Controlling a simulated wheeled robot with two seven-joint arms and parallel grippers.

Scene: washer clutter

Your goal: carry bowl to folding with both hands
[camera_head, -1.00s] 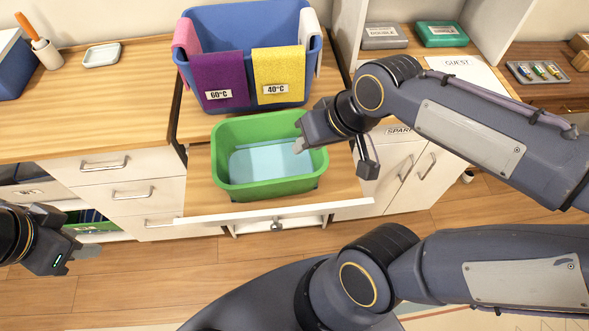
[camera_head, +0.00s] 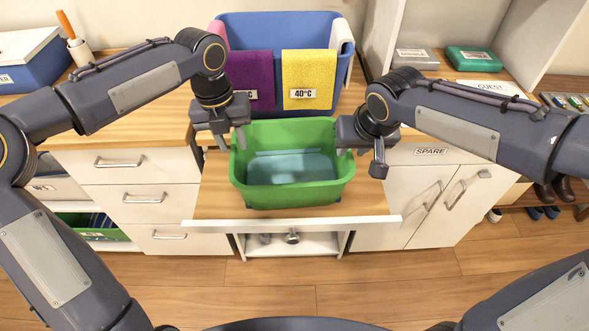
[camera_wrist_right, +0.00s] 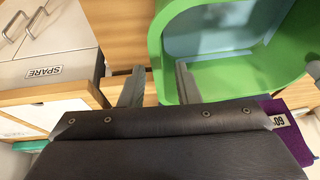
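The bowl is a green rectangular tub (camera_head: 292,196) with a pale blue inside, standing on a pulled-out wooden shelf in the head view. My left gripper (camera_head: 231,139) is at its left rim, fingers apart and pointing down. My right gripper (camera_head: 362,150) is at its right rim. In the right wrist view the right gripper's fingers (camera_wrist_right: 160,85) are apart, one outside the green wall (camera_wrist_right: 157,45) and one on its inner side, with a gap beside the wall. No place labelled folding can be read.
A blue bin (camera_head: 265,28) with purple and yellow cloths stands right behind the tub. White drawers (camera_head: 140,195) are at left and a SPARE cabinet (camera_head: 425,195) at right. The wooden floor (camera_head: 400,280) in front is clear.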

